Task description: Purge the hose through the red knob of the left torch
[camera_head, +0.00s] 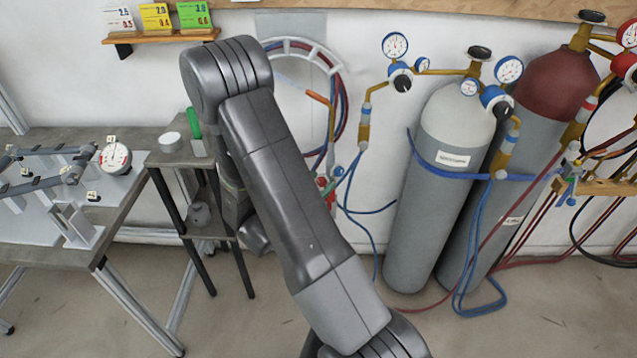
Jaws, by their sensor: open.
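The left torch hangs below a hose hanger on the wall, and its copper tube (319,98) shows beside my arm. A red knob (323,184) shows at the torch's lower end, right at the edge of my arm, which hides part of the torch body. Red and blue hoses (341,105) loop over the hanger. My arm reaches up from the bottom and bends down at the upper left. Its wrist ends behind the forearm, left of the torch. My gripper's fingers are hidden, so contact with the knob cannot be seen.
A grey cylinder (445,190) and a maroon-topped cylinder (555,85) with gauges stand at right. Another torch (571,172) hangs at far right. A jig table (60,235) and a small side stand (172,158) are at left. Hoses trail on the floor.

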